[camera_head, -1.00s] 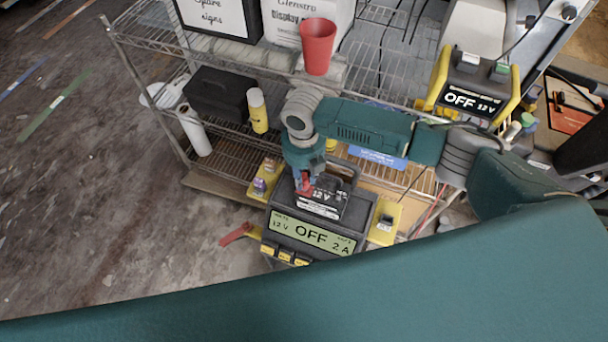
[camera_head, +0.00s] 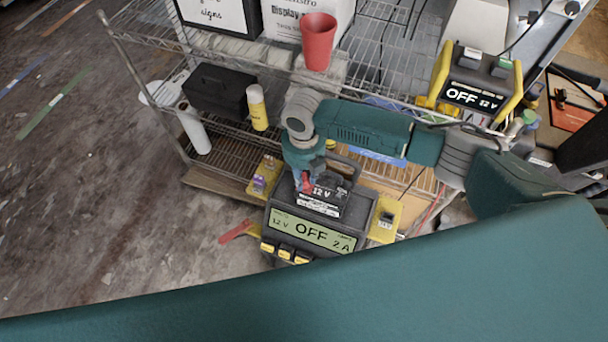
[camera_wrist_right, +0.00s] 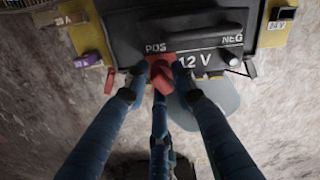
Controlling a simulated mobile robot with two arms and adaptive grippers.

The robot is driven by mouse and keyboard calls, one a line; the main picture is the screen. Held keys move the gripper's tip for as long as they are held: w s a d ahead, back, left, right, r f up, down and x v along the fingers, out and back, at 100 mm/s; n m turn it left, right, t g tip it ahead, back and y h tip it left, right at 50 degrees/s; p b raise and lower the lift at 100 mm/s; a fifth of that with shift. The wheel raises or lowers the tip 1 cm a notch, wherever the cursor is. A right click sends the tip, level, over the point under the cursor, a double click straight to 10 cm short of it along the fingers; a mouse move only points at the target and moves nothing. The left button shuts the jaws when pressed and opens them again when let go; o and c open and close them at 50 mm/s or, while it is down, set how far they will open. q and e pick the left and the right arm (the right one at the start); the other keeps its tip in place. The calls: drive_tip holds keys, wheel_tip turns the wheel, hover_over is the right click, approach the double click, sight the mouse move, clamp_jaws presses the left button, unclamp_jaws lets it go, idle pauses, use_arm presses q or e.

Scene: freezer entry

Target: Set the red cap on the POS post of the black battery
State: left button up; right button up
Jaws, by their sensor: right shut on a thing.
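The black battery (camera_head: 325,196), marked 12 V, sits on a charger (camera_head: 310,234) whose display reads OFF. In the right wrist view the battery (camera_wrist_right: 212,77) shows its POS and NEG labels and a dark handle. My right gripper (camera_wrist_right: 160,90) is shut on the red cap (camera_wrist_right: 163,74), with its blue fingers around it. The cap is right at the POS label, at the battery's near edge. In the head view the red cap (camera_head: 307,182) shows below my right gripper (camera_head: 304,174). The POS post is hidden, so I cannot tell whether the cap touches it. My left gripper is out of view.
A wire shelf (camera_head: 225,135) stands behind, with a red cup (camera_head: 318,42), a black case (camera_head: 217,90) and a yellow bottle (camera_head: 257,108). A second charger (camera_head: 472,92), also reading OFF, is at right. Yellow side pieces (camera_head: 384,220) flank the battery's charger. Open floor lies left.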

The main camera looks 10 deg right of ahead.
sight(304, 177)
drive_tip(key=shift+f, duration=0.5)
drive_tip(key=o, duration=1)
drive_tip(key=shift+r, duration=0.1)
wheel_tip(304, 177, up, 12)
drive_tip(key=shift+f, duration=0.1)
drive_tip(key=shift+s, duration=0.1)
